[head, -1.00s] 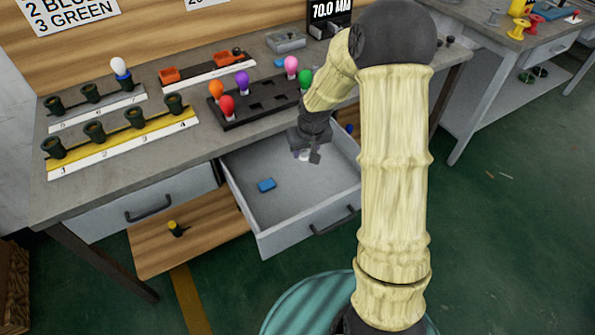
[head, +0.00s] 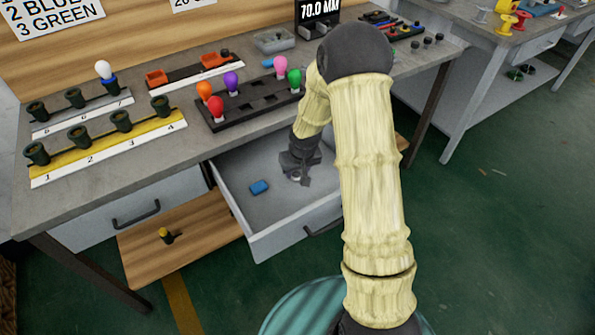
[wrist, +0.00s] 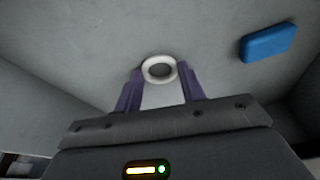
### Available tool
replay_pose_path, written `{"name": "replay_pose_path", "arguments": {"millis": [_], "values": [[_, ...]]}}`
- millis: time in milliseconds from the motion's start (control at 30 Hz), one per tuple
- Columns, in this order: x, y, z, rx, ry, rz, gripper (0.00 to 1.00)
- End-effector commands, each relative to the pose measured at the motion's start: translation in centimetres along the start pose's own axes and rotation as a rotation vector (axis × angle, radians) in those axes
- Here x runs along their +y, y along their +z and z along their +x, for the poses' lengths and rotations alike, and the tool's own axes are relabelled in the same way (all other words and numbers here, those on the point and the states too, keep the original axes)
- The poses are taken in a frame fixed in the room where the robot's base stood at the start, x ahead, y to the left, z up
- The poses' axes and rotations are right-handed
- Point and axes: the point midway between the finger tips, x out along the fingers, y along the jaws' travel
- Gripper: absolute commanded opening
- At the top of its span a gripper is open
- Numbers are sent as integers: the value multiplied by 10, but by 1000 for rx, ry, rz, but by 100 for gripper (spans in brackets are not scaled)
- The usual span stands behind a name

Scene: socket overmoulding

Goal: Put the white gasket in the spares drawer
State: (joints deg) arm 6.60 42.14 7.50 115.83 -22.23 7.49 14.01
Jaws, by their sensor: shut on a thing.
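The white gasket (wrist: 159,69) is a small ring, held between the two fingertips of my gripper (wrist: 160,85) in the wrist view. My gripper (head: 299,175) is inside the open spares drawer (head: 270,246), low over its grey floor. In the head view the gasket is mostly hidden by the gripper. I cannot tell whether the gasket touches the drawer floor. A blue block (head: 259,187) lies on the drawer floor left of my gripper; it also shows at the upper right of the wrist view (wrist: 268,42).
The workbench (head: 150,168) above the drawer carries a black rack (head: 252,108) of coloured bulbs and a yellow numbered strip (head: 75,164) with dark sockets. A wooden board (head: 190,238) sticks out left of the drawer. Bare drawer floor surrounds the blue block.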

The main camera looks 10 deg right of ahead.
Motion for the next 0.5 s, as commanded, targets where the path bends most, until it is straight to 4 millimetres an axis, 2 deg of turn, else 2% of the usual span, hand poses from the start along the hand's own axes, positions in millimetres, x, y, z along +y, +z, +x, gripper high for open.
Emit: {"name": "replay_pose_path", "arguments": {"millis": [300, 333, 433, 500], "values": [[0, 0, 2, 1, 0, 0, 9], [0, 0, 2, 1, 0, 0, 42], [0, 0, 1, 1, 0, 0, 61], [0, 0, 1, 1, 0, 0, 62]]}}
